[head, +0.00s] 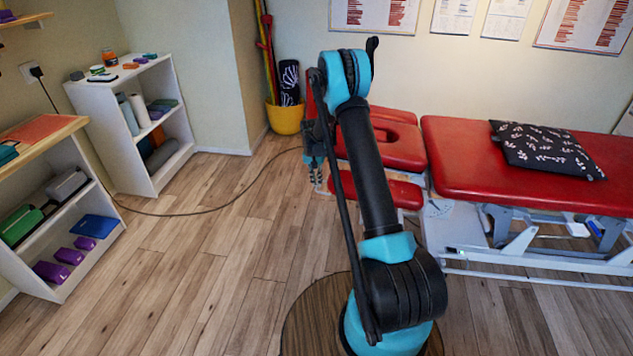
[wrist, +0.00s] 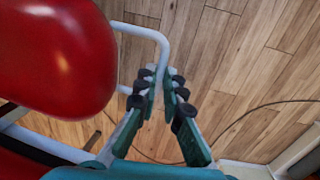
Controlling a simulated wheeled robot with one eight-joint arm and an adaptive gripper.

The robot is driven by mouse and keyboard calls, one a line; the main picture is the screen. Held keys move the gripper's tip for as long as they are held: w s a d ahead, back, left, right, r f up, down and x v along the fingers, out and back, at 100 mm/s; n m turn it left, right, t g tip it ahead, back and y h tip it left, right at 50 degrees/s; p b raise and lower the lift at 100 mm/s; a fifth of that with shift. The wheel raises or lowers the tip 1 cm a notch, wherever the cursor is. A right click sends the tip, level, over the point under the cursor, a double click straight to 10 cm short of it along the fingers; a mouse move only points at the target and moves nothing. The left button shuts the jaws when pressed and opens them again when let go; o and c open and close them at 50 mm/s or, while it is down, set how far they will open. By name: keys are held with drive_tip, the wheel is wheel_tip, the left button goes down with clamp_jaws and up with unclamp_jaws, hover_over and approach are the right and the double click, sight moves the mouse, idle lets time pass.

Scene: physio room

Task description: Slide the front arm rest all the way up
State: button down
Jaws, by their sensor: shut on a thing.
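The front arm rest (head: 402,194) is a small red pad beside the head end of the red treatment table, lower than the headrest. A red pad, which looks like this arm rest (wrist: 58,55), fills the upper left of the wrist view. A white bent metal bar (wrist: 148,33) comes out from beside the pad and curves down between my fingertips. My gripper (wrist: 160,84) is shut on this bar, to the right of the pad. In the head view my gripper (head: 318,180) is at the left end of the arm rest, partly hidden by my arm.
The red headrest (head: 402,148) and treatment table (head: 460,150), with a dark patterned pillow (head: 545,150), stand to the right. A yellow bin (head: 284,118) is behind. A cable (head: 215,208) crosses the floor.

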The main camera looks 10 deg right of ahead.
drive_tip(key=r, duration=0.7)
drive_tip(key=shift+s+d, duration=0.15)
drive_tip(key=shift+d, duration=0.2)
drive_tip(key=c, duration=1.6)
unclamp_jaws()
drive_tip(key=shift+c, duration=0.2)
wheel_tip(320, 180, up, 12)
drive_tip(key=shift+w+a, duration=0.2)
drive_tip(key=shift+a, duration=0.25)
